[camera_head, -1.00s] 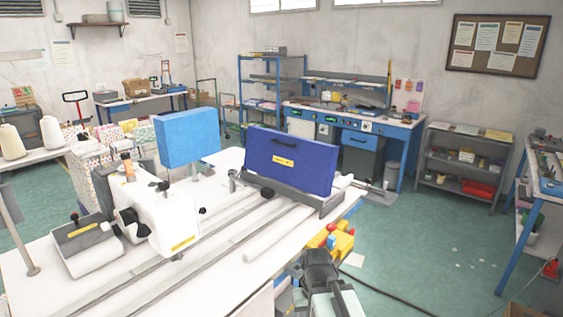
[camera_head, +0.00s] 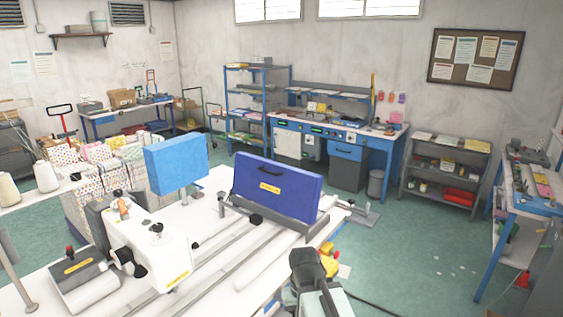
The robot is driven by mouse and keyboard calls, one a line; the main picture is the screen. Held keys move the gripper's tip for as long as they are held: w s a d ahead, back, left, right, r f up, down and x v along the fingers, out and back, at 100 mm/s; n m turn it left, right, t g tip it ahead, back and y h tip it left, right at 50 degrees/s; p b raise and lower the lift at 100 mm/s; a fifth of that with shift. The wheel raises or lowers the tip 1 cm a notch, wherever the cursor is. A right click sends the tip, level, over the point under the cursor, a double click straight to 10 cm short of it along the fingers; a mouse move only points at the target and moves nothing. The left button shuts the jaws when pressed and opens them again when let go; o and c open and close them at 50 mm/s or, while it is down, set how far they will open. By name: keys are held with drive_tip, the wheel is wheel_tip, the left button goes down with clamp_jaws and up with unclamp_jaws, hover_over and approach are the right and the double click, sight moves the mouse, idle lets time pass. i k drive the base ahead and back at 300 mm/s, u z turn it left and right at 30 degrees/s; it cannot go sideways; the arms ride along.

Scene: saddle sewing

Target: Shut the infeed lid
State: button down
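A dark blue panel (camera_head: 290,185) with a black handle and a small yellow label stands nearly upright on the white sewing machine table; it looks like the infeed lid, raised. Its lower edge sits at a grey hinge rail (camera_head: 275,217). My dark grey arm end (camera_head: 312,268) shows at the bottom centre, in front of the table's right edge and apart from the panel. My fingertips cannot be made out, so their opening and any contents cannot be told.
A lighter blue panel (camera_head: 176,163) stands on a post left of the lid. A white sewing head (camera_head: 150,250) is at the front left. A yellow box with a red button (camera_head: 328,260) is partly behind my arm. Green floor (camera_head: 420,255) is open to the right.

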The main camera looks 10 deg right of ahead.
sight(293, 192)
drive_tip(key=z, duration=1.2)
drive_tip(key=i, duration=1.65)
drive_tip(key=u, duration=3.45)
